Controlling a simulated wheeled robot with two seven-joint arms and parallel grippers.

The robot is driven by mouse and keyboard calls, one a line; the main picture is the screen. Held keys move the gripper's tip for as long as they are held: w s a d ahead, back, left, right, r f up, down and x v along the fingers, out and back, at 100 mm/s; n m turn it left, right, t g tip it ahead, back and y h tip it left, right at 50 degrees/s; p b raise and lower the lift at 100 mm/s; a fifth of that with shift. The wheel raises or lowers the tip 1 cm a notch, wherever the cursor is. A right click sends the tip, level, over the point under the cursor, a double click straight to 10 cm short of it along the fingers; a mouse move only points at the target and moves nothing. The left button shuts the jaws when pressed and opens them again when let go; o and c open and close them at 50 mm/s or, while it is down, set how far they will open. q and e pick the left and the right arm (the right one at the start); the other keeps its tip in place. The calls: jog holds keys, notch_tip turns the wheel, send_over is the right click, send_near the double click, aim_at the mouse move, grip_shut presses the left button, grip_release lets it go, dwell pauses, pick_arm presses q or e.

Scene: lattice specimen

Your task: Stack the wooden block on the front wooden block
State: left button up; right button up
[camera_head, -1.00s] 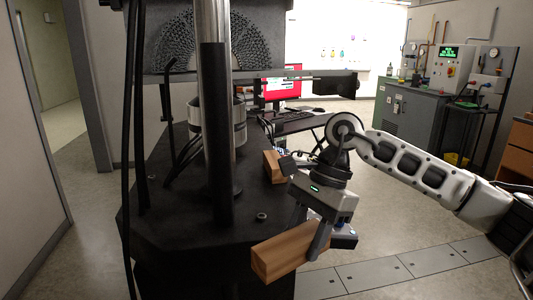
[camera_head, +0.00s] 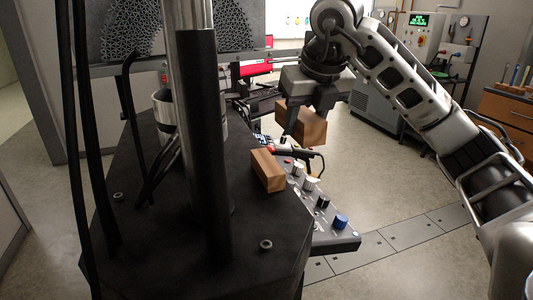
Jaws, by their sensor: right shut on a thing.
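My right gripper (camera_head: 300,122) is shut on a wooden block (camera_head: 312,130). It holds this block in the air, beyond and a little right of the other block, with a gap between them in the picture. The other wooden block (camera_head: 267,170) lies on the black base plate (camera_head: 210,265), near its right edge, with nothing on top of it. The gripper's fingers hide part of the held block. My left gripper is not in view.
A dark post (camera_head: 203,150) stands on the plate left of the blocks. A control panel with knobs (camera_head: 322,202) runs along the plate's right edge. A loose nut (camera_head: 265,244) lies near the front. Black cables (camera_head: 85,130) hang at the left.

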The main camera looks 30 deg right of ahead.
aim_at(282, 126)
jog(key=w+f, duration=0.1)
jog(key=w, duration=0.1)
jog(key=w+f, duration=0.1)
jog(key=w, duration=0.1)
jog(key=w+f, duration=0.1)
jog(key=w, duration=0.1)
jog(key=shift+w+a+f, duration=0.15)
jog(key=shift+w+f, duration=0.1)
jog(key=w+f, duration=0.3)
jog(key=f, duration=0.1)
jog(key=shift+w+f, duration=0.15)
jog(key=shift+w, duration=0.2)
jog(key=shift+w+f+p, duration=0.15)
jog(key=shift+f, duration=0.8)
jog(key=shift+w+f+p, duration=0.15)
jog(key=shift+f, duration=0.8)
jog(key=o, duration=0.6)
jog(key=shift+f, duration=0.15)
jog(key=o, duration=0.4)
jog(key=shift+o, duration=0.2)
